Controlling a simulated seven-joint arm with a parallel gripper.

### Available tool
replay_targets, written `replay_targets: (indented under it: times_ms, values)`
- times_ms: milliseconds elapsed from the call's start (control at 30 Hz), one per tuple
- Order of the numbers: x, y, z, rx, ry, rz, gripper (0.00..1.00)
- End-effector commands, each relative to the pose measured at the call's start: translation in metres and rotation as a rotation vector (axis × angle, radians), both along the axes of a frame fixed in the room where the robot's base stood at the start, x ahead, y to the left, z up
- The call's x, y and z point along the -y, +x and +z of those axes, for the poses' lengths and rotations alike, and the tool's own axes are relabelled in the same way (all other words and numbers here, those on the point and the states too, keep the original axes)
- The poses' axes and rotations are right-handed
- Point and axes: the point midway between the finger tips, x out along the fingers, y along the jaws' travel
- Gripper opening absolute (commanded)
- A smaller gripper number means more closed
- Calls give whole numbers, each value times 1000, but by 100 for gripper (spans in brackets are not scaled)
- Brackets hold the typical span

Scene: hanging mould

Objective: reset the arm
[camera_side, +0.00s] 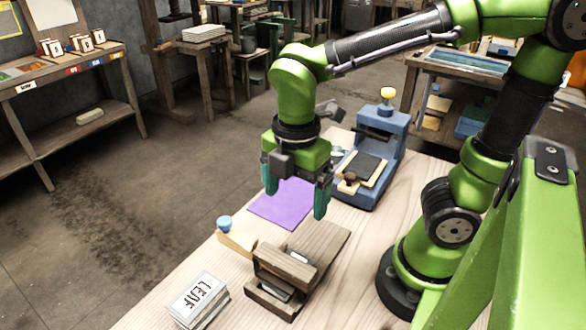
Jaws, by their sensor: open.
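My gripper (296,196) hangs over the wooden table (240,285), pointing down with its two teal fingers apart. It is open, and I see nothing between the fingers. It is above the area of the purple sheet (284,206), which lies flat and is partly hidden behind it. A brown wooden mould (325,243) stands below and in front of the gripper, apart from it. A metal piece (275,288) shows in the mould's lower opening.
A blue press (385,140) with a yellow knob stands right of the gripper. A blue-knobbed wooden piece (235,238) lies left of the mould. A stack labelled LEAF (198,298) lies at the front. Shelves (75,80) stand across the floor.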

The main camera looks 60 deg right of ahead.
Motion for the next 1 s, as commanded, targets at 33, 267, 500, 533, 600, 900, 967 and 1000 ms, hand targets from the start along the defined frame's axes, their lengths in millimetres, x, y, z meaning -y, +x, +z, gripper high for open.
replay_targets:
  times_ms: [33,267,500,533,600,900,967,1000]
  values:
    - [0,0,0,0,0,0,93]
    - [0,1,0,2,1,-24,93]
    - [-2,5,-3,60,82,-460,93]
    - [-1,5,-1,74,110,-555,93]
    - [5,7,3,107,183,-786,93]
    - [47,9,37,204,617,-1687,93]
    - [54,8,42,223,674,-1755,93]
    - [58,6,45,234,697,-1775,93]
